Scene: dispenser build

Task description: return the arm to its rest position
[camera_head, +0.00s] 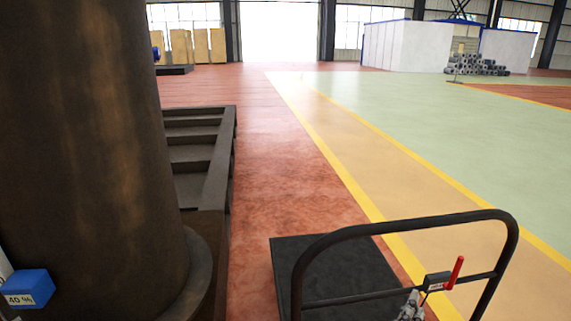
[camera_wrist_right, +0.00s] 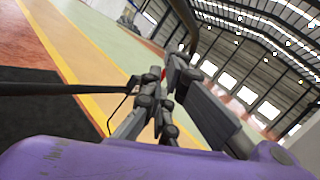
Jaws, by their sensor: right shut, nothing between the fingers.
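My left gripper is not in view.
A flat black cart deck (camera_head: 335,262) lies behind the handle, which carries a red lever (camera_head: 455,272). A large rusty column (camera_head: 85,150) and dark stepped frame (camera_head: 222,165) stand left. A blue box (camera_head: 28,289) is lower left. Floor beyond is open.

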